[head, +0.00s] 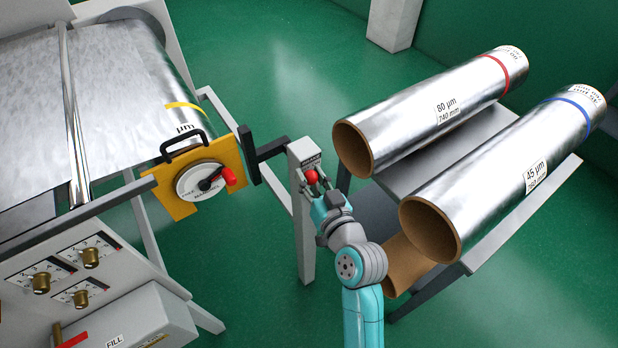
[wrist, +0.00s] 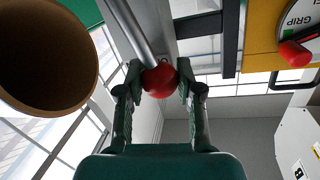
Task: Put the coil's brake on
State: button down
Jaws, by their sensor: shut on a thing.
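The brake post (head: 305,215) stands beside the foil coil, with a small dark label near its top. Its lever ends in a red ball knob (head: 311,177). My gripper (head: 316,190) is shut on this knob at the front of the post. In the wrist view the red ball (wrist: 159,80) sits between the two fingertips, on the end of a grey metal rod (wrist: 133,30). The coil (head: 140,85) is a wide silver roll at the left, with a yellow chuck plate (head: 172,207) at its end. A dark brake arm (head: 249,155) reaches from the post towards that plate.
A red-handled round dial (head: 206,182) sits on the yellow plate. Two spare foil rolls lie on a rack at the right, marked 80 µm (head: 430,110) and 45 µm (head: 510,165). A control panel (head: 70,270) is at lower left.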

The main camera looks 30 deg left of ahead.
jog(key=c, duration=0.7)
grip_release()
jog(key=shift+c, duration=0.2)
jog(key=v, duration=1.2)
